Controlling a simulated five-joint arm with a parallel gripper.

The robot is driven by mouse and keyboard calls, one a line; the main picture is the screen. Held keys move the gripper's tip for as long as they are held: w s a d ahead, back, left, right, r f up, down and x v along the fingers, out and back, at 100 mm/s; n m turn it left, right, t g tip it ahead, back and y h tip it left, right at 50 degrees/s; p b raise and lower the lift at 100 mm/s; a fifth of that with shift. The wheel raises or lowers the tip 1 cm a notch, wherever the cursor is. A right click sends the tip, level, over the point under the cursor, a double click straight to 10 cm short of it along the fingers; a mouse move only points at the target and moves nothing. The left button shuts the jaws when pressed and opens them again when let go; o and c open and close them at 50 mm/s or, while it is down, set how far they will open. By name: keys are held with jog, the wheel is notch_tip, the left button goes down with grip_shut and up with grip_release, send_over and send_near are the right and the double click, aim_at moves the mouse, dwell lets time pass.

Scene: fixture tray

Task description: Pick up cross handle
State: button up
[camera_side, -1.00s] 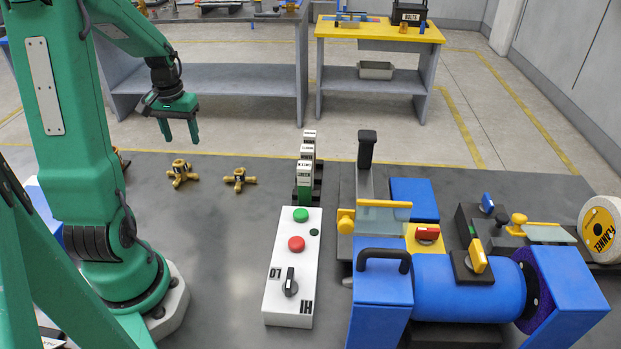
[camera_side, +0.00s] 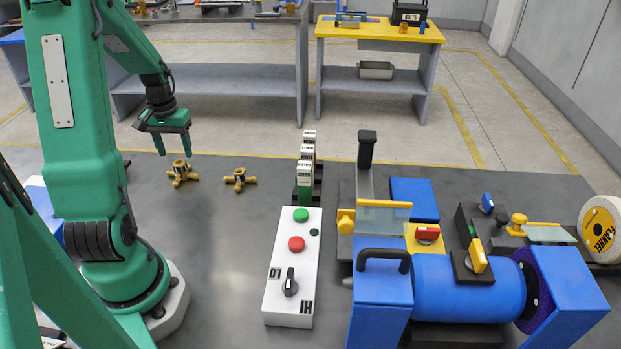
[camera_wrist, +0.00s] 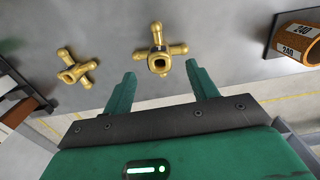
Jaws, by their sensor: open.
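Two brass cross handles lie on the dark grey table. In the side view the left cross handle (camera_side: 181,173) is just below my gripper, and the right cross handle (camera_side: 239,179) lies a short way to its right. My gripper (camera_side: 174,153) is open and empty, its fingers pointing down above the left handle. In the wrist view one cross handle (camera_wrist: 158,50) lies ahead of the gap between the fingertips of my gripper (camera_wrist: 162,75). The other cross handle (camera_wrist: 76,68) lies to the left, outside the fingers.
A white control box (camera_side: 294,268) with buttons and a knob stands mid-table. Behind it is a rack of labelled blocks (camera_side: 305,170). A blue polishing machine (camera_side: 468,285) fills the right side. An orange-brown roll marked 240 (camera_wrist: 298,45) is at upper right in the wrist view.

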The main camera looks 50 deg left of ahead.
aim_at(179, 163)
jog(key=shift+f, duration=0.15)
jog(key=shift+f, duration=2.45)
jog(key=c, duration=0.8)
